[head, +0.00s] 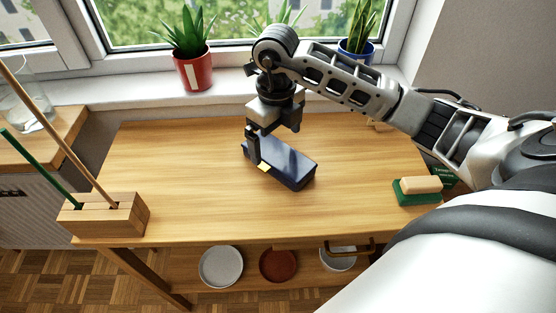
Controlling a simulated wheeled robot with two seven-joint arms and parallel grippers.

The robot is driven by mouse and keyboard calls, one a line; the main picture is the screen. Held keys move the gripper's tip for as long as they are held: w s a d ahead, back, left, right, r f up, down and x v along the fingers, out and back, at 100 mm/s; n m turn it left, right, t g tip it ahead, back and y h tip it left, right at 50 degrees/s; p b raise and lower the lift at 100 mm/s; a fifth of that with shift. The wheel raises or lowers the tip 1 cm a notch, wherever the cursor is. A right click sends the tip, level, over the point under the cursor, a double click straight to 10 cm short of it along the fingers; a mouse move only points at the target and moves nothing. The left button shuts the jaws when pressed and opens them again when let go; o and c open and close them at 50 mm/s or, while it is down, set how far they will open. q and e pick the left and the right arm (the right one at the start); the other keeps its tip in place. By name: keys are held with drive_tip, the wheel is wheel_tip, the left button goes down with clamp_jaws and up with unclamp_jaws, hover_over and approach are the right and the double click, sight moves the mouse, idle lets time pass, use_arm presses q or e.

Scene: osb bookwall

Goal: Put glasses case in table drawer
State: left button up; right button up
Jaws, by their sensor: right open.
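The glasses case (290,163), a dark blue oblong box, lies at a slant on the wooden table (190,180), near its middle. My right gripper (264,154) points down over the left part of the case, its jaws open. One finger with a yellowish tip shows in front of the case's near side. The other finger is mostly hidden, and I cannot tell whether either touches the case. Below the table's front edge a brass-coloured handle (350,248) shows at the right. The drawer's inside is not visible. My left gripper is out of view.
A wooden block with slots (105,218) holds upright sticks at the front left. A green and tan sponge-like block (417,190) lies at the right. Plates, one white (221,267) and one red-brown (278,266), sit on a lower shelf. Potted plants, one in a red pot (194,72), line the windowsill.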

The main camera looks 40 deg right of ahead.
sight(275, 155)
drive_tip(key=shift+a+f+p, duration=0.2)
drive_tip(key=shift+f+p, duration=0.25)
drive_tip(key=shift+f, duration=2.5)
drive_tip(key=shift+r, duration=0.1)
drive_tip(key=c, duration=1.2)
drive_tip(key=shift+r, duration=0.15)
